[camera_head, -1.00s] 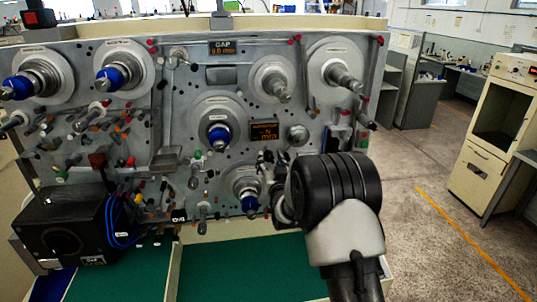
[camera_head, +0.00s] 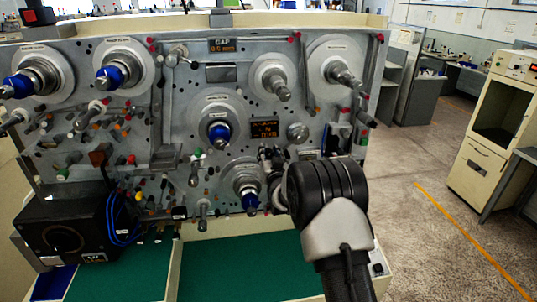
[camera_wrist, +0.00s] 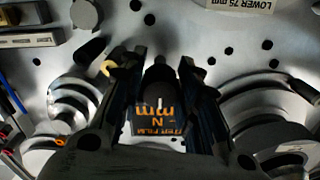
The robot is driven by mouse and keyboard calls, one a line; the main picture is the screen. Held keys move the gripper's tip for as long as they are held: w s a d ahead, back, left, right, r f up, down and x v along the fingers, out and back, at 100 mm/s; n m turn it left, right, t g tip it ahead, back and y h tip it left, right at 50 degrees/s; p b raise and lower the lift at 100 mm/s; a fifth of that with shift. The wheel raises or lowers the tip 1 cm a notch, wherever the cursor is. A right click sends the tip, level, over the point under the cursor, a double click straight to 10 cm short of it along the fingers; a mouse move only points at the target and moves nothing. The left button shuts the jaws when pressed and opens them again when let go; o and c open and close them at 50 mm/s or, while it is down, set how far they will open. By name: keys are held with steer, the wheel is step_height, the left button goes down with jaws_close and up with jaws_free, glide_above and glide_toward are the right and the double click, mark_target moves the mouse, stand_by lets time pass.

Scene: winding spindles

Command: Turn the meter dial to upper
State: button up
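The meter dial looks to be the dark knob (camera_wrist: 159,76) with a white mark in the wrist view. My gripper (camera_wrist: 158,65) has one black finger on each side of this knob. The knob fills most of the gap, and I cannot tell whether the fingers touch it. The meter display (camera_wrist: 158,120) with orange text shows just below the knob, upside down. In the head view the display (camera_head: 265,128) is on the panel's right half. My gripper (camera_head: 272,182) is at the panel below it, where the arm hides the knob.
The upright grey panel (camera_head: 130,190) carries several spindles. A blue-tipped spindle (camera_head: 248,195) stands just left of my gripper in the head view. A black box (camera_head: 65,230) sits at lower left. Green mats (camera_head: 235,268) lie clear below the panel.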

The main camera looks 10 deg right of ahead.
steer(key=c, duration=0.6)
steer(key=shift+b, duration=0.55)
steer(key=m+b, duration=0.2)
steer(key=b, duration=0.1)
steer(key=shift+f, duration=0.2)
steer(key=m+b, duration=0.3)
steer(key=b, duration=0.2)
steer(key=shift+m+b, duration=0.3)
steer(key=shift+b, duration=0.05)
steer(key=m+b, duration=0.5)
steer(key=b, duration=0.1)
steer(key=shift+r+m+b, duration=0.15)
steer(key=shift+m+b, duration=0.8)
steer(key=shift+m, duration=0.3)
steer(key=shift+r+m+b, duration=0.1)
steer(key=shift+m+b, duration=0.85)
steer(key=shift+m, duration=0.3)
